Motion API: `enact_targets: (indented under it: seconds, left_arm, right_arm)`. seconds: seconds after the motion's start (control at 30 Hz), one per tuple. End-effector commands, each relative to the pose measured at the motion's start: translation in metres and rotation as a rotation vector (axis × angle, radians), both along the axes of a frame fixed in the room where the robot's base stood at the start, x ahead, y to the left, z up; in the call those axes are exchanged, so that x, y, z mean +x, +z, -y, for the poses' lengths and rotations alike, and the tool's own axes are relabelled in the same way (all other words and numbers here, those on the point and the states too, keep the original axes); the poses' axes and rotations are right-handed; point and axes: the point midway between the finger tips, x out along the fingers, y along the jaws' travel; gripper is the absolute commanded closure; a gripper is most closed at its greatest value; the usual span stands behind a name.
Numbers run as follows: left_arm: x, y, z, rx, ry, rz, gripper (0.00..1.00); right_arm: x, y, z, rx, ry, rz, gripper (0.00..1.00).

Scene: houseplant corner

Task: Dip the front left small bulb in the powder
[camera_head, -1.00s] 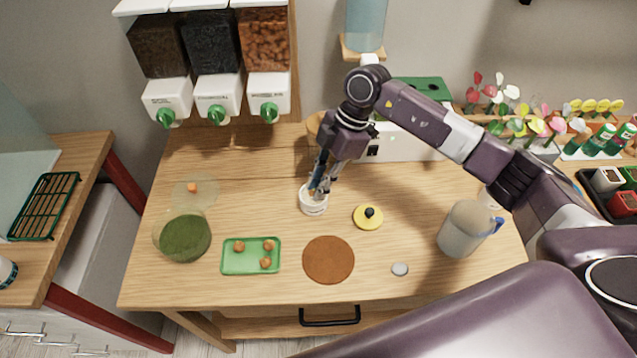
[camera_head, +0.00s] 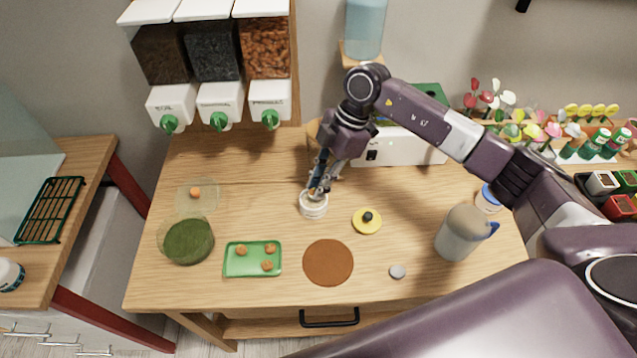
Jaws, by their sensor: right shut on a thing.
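My right gripper (camera_head: 318,189) points down at the white powder jar (camera_head: 313,209), with its fingertips at the jar's mouth. It is shut on a small brown bulb (camera_head: 316,195), mostly hidden by the fingers. I cannot tell whether the bulb touches the powder. A green tray (camera_head: 233,269) holds three brown bulbs: one at the back left (camera_head: 241,251), one at the back right (camera_head: 270,248) and one at the front right (camera_head: 267,265). The tray's front left spot is bare. My left gripper is not in view.
A yellow lid with a black knob (camera_head: 367,221) lies right of the jar. A brown round mat (camera_head: 328,262), a green-filled bowl (camera_head: 187,241), a grey disc (camera_head: 398,271) and a pitcher (camera_head: 462,235) stand around. Dispensers (camera_head: 220,102) hang at the back left.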

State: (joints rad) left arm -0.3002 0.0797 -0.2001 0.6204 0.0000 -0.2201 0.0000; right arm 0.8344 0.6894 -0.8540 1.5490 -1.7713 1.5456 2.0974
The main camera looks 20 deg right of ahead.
Motion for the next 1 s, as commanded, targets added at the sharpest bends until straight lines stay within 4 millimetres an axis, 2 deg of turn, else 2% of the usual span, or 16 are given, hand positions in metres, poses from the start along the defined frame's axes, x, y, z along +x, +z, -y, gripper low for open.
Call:
enact_targets:
  seconds: [0.03,0.5,1.0]
  left_arm:
    - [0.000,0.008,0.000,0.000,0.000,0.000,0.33]
    - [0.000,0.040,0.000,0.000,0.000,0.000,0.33]
    - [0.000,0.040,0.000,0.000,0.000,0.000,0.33]
  right_arm:
    - [0.000,0.008,0.000,0.000,0.000,0.001,1.00]
    - [0.001,0.045,0.000,0.000,0.000,0.002,1.00]
    - [0.000,0.046,0.000,0.001,0.001,0.001,1.00]
